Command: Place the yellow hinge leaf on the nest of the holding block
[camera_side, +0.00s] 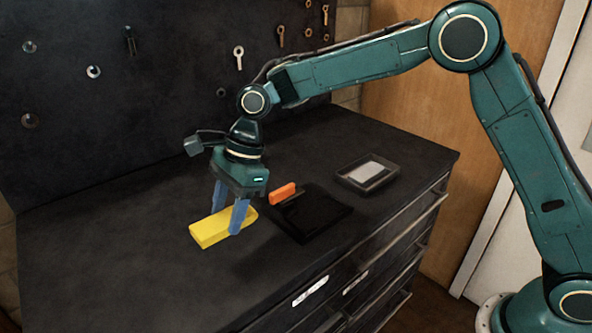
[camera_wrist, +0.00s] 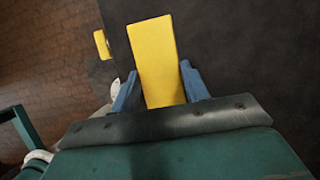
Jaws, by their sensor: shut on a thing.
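The yellow hinge leaf (camera_side: 210,230) is a long flat-sided bar at the front left of the bench in the side view. My gripper (camera_side: 228,216) is shut on it, with one blue finger on each side. In the wrist view the leaf (camera_wrist: 155,55) stands out lengthwise from between the fingers. I cannot tell whether its underside touches the bench. A low black block (camera_side: 318,218), seemingly the holding block, lies to the right of the leaf. An orange piece (camera_side: 283,193) stands at its back left edge. The nest cannot be made out clearly.
A dark tray with a pale grey inside (camera_side: 366,173) lies behind and right of the black block. The dark bench top (camera_side: 120,260) is clear at the left. A pegboard with hanging tools (camera_side: 150,100) rises behind. A small yellow thing (camera_wrist: 101,44) shows at the wrist view's left.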

